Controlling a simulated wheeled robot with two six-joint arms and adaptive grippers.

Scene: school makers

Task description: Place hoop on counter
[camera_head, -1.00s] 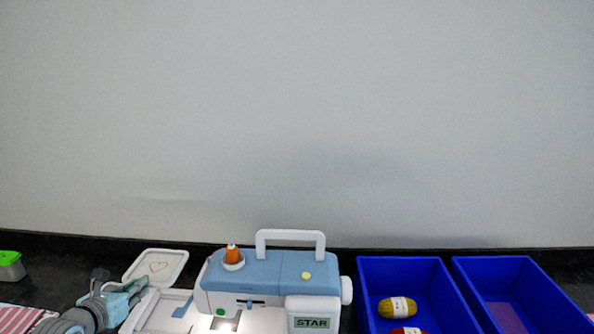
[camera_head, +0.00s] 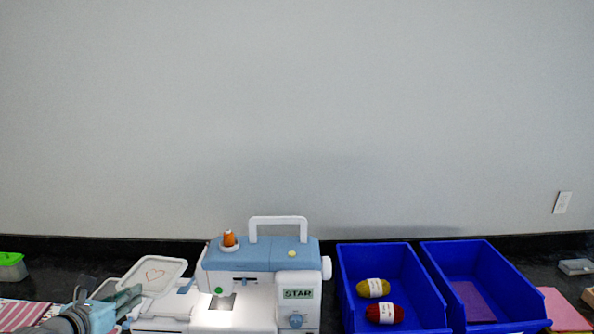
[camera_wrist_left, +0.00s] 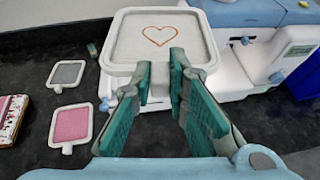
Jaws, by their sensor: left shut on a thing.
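The hoop (camera_head: 153,275) is a white rounded-square frame with pale cloth and a red heart outline. It also shows at the top of the left wrist view (camera_wrist_left: 128,42). My left gripper (camera_head: 125,298) is shut on the clasp at the hoop's near edge, and its teal finger pads (camera_wrist_left: 160,78) reach to that edge in the left wrist view. The hoop is held left of the sewing machine and hides part of it in the wrist view. The dark counter (camera_wrist_left: 30,68) lies below; the height between them is hard to tell. My right gripper is not in view.
The blue and white sewing machine (camera_head: 262,258) stands right of the hoop. Two blue bins (camera_head: 345,262) (camera_head: 500,268) are further right, the first holding yarn. A grey hoop (camera_wrist_left: 67,73) and a pink hoop (camera_wrist_left: 70,122) lie on the counter, with clear dark surface around them.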

